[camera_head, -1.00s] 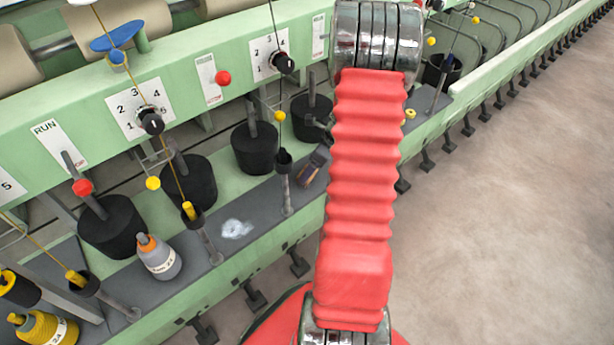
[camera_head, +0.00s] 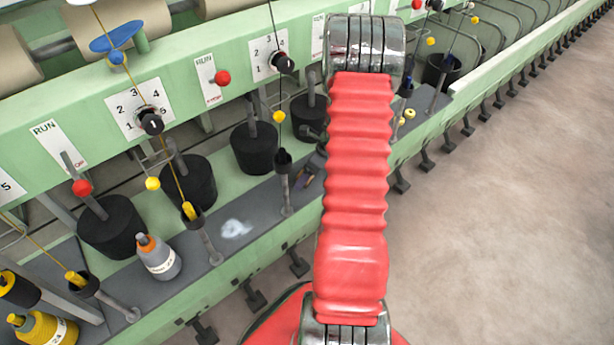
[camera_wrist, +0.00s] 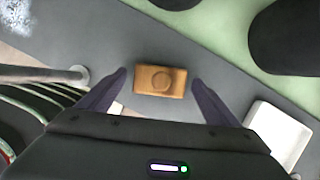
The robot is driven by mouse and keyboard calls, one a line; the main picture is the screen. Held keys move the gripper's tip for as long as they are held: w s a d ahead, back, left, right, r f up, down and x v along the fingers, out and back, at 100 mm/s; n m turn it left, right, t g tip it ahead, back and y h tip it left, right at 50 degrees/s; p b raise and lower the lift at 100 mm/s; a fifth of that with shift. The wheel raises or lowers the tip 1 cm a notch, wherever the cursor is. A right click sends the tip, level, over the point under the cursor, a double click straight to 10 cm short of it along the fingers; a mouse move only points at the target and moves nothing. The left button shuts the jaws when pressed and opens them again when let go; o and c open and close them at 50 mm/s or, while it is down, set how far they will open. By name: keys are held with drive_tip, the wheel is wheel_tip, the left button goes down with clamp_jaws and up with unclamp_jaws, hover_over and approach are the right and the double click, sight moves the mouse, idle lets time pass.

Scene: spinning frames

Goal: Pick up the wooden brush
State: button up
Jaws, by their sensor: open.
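The wooden brush (camera_wrist: 160,80) shows in the wrist view as a short orange-brown wooden block with a round mark on top. It lies on the grey ledge (camera_wrist: 222,90) of the machine. My gripper (camera_wrist: 159,82) is open, with one dark finger on each side of the block and a gap on both sides. I cannot tell how far the fingertips are above the ledge. Bristles are not visible.
Black cans (camera_head: 253,149) stand along the ledge, with thin upright posts (camera_head: 285,190) in front. A white patch (camera_head: 236,229) lies on the ledge. A white block-like object (camera_wrist: 279,134) is right of my gripper in the wrist view. Open floor (camera_head: 500,230) is at the right.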

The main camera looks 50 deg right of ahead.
drive_tip(key=shift+c, duration=0.3)
drive_tip(key=c, duration=1.2)
drive_tip(key=shift+r, duration=0.1)
wheel_tip(320, 180, up, 10)
drive_tip(key=shift+f, duration=0.1)
idle(0.3)
drive_tip(key=shift+s, duration=0.15)
